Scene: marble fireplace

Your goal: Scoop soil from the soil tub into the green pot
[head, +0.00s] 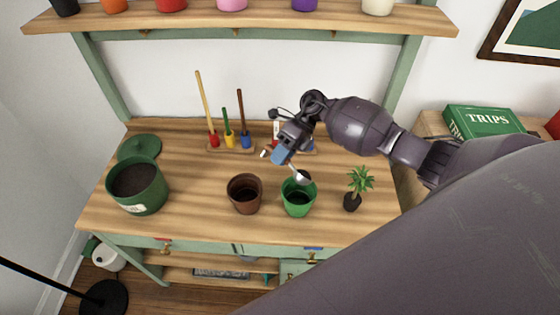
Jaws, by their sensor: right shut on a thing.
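The soil tub (138,190) is a dark green tub with a pale label, filled with dark soil, at the left of the bench. The green pot (298,200) stands right of the bench's middle, with a dark inside. My right gripper (281,157) is above and just behind the green pot, shut on a blue-handled scoop (301,177). The scoop's pale metal end points down over the pot's rim. I cannot tell whether soil is in the scoop. My left gripper is not in view.
A brown pot (244,194) stands left of the green pot, and a small plant (357,187) to its right. A rack of upright tools (228,140) is at the back. A green lid (139,148) lies behind the tub. The bench front (200,224) is clear.

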